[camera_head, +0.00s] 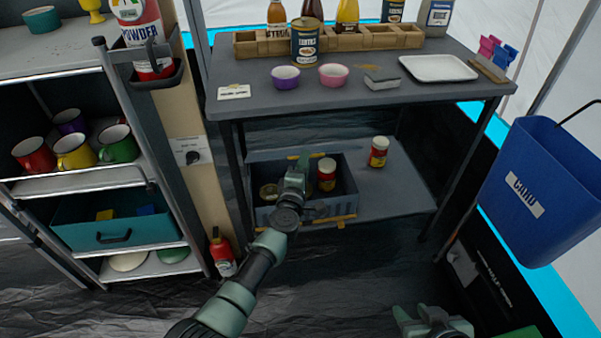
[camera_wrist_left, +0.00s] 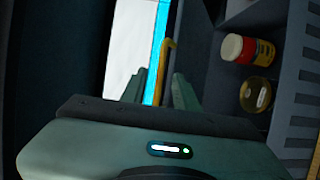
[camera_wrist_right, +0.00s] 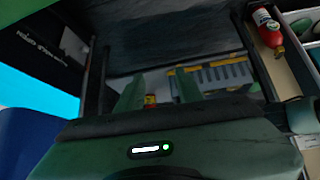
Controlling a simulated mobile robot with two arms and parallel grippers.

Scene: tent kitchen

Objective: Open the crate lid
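The dark grey-blue crate (camera_head: 265,213) sits on the lower shelf of the table, with yellow-orange pieces along its front edge. My left gripper (camera_head: 302,160) is over the crate. In the left wrist view its fingers (camera_wrist_left: 160,88) are apart, with a yellow bar (camera_wrist_left: 167,60) showing between them; contact is unclear. My right gripper (camera_head: 430,318) is low at the right, away from the crate, its fingers (camera_wrist_right: 158,92) apart and empty.
The tabletop (camera_head: 350,100) above carries bowls, a tray and bottles. A blue bin (camera_head: 545,195) hangs at right. A mug shelf (camera_head: 90,178) and red extinguisher (camera_head: 222,252) stand at left.

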